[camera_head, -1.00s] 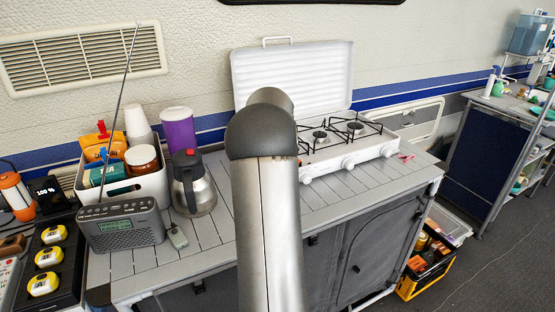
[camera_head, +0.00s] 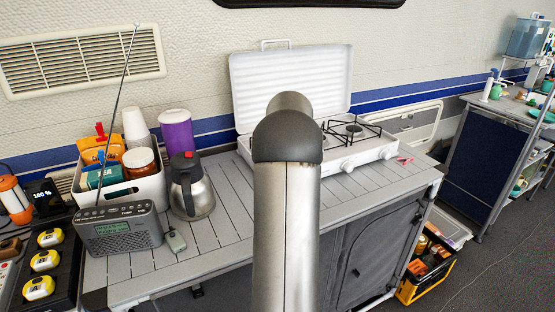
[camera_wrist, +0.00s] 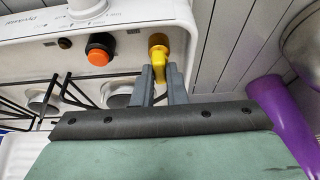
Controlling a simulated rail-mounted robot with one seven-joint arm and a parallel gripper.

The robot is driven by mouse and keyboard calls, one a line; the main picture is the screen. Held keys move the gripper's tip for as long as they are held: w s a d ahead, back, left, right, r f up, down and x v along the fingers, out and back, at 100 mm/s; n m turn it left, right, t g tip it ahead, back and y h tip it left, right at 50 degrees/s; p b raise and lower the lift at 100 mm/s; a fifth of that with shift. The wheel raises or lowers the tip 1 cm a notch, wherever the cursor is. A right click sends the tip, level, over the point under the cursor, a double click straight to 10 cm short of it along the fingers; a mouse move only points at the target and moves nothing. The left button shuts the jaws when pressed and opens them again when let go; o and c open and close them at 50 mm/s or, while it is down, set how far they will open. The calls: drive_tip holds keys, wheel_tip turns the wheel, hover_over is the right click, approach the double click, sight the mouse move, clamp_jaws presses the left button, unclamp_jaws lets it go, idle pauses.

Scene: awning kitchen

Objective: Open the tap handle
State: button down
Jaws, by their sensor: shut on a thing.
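The tap handle (camera_wrist: 160,72) is a yellow lever below a round brass-yellow fitting on the white side of the gas stove, in the wrist view. My gripper (camera_wrist: 160,80) is shut on this yellow lever, with one grey finger on each side of it. Part of the lever is hidden between the fingers. In the head view my arm covers the stove's left side, so neither the tap nor my gripper shows there.
The white stove (camera_head: 370,152) with raised lid (camera_head: 290,85) stands on the slatted counter. A black and orange knob (camera_wrist: 100,50) is beside the tap. A steel jug (camera_head: 191,190), a purple cup (camera_head: 176,130) and a radio (camera_head: 120,230) stand to the left.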

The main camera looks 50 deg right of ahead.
drive_tip(key=c, duration=1.5)
unclamp_jaws()
drive_tip(key=shift+o, duration=0.2)
drive_tip(key=v, duration=1.7)
drive_tip(key=shift+r+p, duration=0.15)
drive_tip(key=shift+p, duration=0.2)
drive_tip(key=shift+a, duration=0.1)
drive_tip(key=w+a+f+n+g+y+p, duration=0.1)
drive_tip(key=w+a+f+p, duration=0.1)
drive_tip(key=a, duration=1.1)
drive_tip(key=w+a+f+n+y+p, duration=0.1)
drive_tip(key=w+a, duration=0.2)
drive_tip(key=a, duration=1)
drive_tip(key=s+a+f+n+g+p, duration=0.1)
drive_tip(key=s+a+f, duration=0.4)
drive_tip(key=s+a, duration=0.4)
drive_tip(key=s+a+f+n+g+p, duration=0.1)
drive_tip(key=s+a+f, duration=0.4)
drive_tip(key=a, duration=0.9)
drive_tip(key=s+n+p, duration=0.1)
drive_tip(key=s, duration=0.2)
drive_tip(key=shift+s+g, duration=0.35)
drive_tip(key=shift+g, duration=0.05)
